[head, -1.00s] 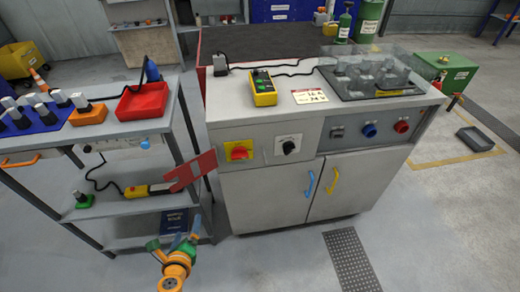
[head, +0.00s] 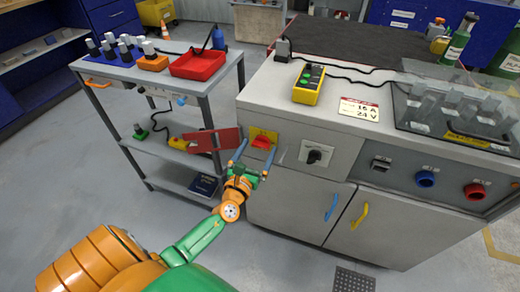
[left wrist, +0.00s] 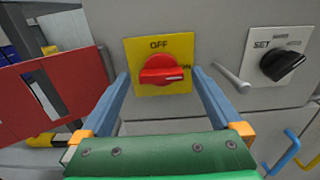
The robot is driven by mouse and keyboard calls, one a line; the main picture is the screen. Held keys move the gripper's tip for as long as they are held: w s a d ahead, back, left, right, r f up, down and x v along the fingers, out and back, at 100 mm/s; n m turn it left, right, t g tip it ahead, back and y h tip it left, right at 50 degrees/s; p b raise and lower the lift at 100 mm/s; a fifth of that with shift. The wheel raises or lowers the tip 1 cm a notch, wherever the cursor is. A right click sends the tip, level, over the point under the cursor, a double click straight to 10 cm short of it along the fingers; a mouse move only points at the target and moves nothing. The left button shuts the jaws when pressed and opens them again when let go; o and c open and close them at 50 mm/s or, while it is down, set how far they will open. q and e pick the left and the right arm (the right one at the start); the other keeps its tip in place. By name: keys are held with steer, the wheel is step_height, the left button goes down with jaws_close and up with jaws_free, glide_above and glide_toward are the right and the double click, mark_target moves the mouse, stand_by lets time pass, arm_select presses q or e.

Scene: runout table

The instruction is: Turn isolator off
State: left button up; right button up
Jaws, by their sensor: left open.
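The isolator is a red rotary handle (head: 262,142) on a yellow plate (head: 271,134) at the left of the cabinet's front panel. In the left wrist view the red handle (left wrist: 162,70) lies about level, its right end toward the "ON" mark, with "OFF" above it on the yellow plate (left wrist: 180,43). My left gripper (head: 255,153) is in front of the isolator. Its blue fingers (left wrist: 164,85) are open, one on each side of the handle and apart from it. Nothing is between them but the handle beyond. My right gripper is not in view.
A red hinged flap (head: 213,140) stands just left of the isolator. A black selector knob (head: 314,156) and a grey bar (left wrist: 232,78) are to its right. A trolley with a red tray (head: 198,64) stands at the left. Blue (head: 331,207) and yellow (head: 360,216) door handles are below.

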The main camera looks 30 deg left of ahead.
arm_select(q)
steer(key=shift+w, duration=0.35)
steer(key=c, duration=1.4)
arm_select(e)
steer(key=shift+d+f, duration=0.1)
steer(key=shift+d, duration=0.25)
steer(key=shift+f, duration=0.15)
arm_select(q)
steer(key=n+b, duration=0.1)
steer(key=n, duration=0.2)
steer(key=shift+f+b, duration=0.15)
steer(key=shift+b, duration=0.25)
steer(key=n+b, duration=0.1)
steer(key=n, duration=0.4)
steer(key=shift+n+b, duration=0.4)
steer(key=n+b, duration=0.1)
steer(key=n, duration=0.3)
steer(key=shift+n, duration=0.3)
steer(key=n, duration=0.4)
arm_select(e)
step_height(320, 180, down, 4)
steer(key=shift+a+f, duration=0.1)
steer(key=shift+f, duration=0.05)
arm_select(q)
steer(key=shift+n, duration=0.3)
